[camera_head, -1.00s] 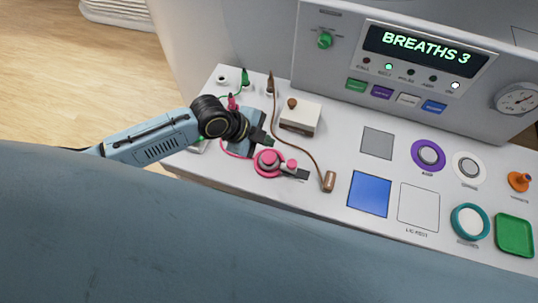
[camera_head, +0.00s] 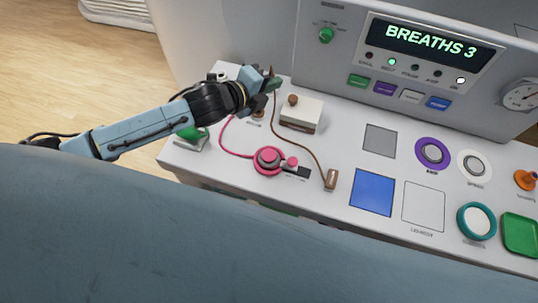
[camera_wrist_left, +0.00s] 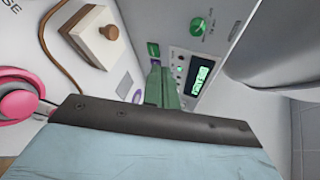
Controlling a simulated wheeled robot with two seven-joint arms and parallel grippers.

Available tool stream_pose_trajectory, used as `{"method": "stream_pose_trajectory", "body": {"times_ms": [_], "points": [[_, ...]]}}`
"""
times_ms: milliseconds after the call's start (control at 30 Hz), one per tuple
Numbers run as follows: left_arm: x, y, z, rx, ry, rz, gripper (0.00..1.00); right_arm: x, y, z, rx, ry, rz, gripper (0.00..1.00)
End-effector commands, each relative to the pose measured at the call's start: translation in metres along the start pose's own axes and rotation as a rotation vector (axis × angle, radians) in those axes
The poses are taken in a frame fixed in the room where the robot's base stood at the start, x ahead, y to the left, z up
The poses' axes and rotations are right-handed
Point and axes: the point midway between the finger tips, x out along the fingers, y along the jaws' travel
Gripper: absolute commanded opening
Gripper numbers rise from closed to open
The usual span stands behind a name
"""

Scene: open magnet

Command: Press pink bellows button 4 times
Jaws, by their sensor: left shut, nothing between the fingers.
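The pink round button (camera_head: 268,158) sits in a pink ring on the white console, with a pink cord running from it. A smaller pink knob (camera_head: 292,162) is right beside it on a dark strip. My left gripper (camera_head: 273,84) is shut and empty, above the back left of the console, well behind the pink button and apart from it. In the left wrist view the gripper's green fingers (camera_wrist_left: 163,86) are together, and a pink rounded part (camera_wrist_left: 16,102) shows at the left edge. The display (camera_head: 430,42) reads "BREATHS 3". My right gripper is not seen.
A cream box with a brown knob (camera_head: 300,113) stands just right of my left gripper. A brown cord ends at a brown cylinder (camera_head: 331,179). Purple (camera_head: 432,153) and teal (camera_head: 476,221) ring buttons and a blue square (camera_head: 372,192) lie further right.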

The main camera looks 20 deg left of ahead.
Motion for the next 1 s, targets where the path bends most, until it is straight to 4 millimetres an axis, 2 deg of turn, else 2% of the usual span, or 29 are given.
{"method": "stream_pose_trajectory", "body": {"times_ms": [100, 233, 333, 467, 667, 833, 1000], "points": [[-0.003, -0.030, -0.002, 0.191, 0.005, -0.161, 0.00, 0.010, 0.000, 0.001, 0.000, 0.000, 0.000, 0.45], [-0.012, -0.057, -0.016, 0.408, 0.035, -0.317, 0.00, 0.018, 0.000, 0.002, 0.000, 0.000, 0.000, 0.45], [-0.020, -0.071, -0.031, 0.581, 0.070, -0.423, 0.00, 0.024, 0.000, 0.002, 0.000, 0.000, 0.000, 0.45], [-0.032, -0.079, -0.055, 0.815, 0.132, -0.538, 0.00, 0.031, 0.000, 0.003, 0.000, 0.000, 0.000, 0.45], [-0.049, -0.066, -0.091, 1.189, 0.253, -0.653, 0.00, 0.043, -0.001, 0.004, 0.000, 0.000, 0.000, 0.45], [-0.057, -0.035, -0.111, 1.517, 0.370, -0.680, 0.00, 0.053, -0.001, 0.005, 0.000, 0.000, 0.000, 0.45], [-0.059, 0.005, -0.113, 1.847, 0.485, -0.630, 0.00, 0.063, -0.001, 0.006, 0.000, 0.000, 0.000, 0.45]]}}
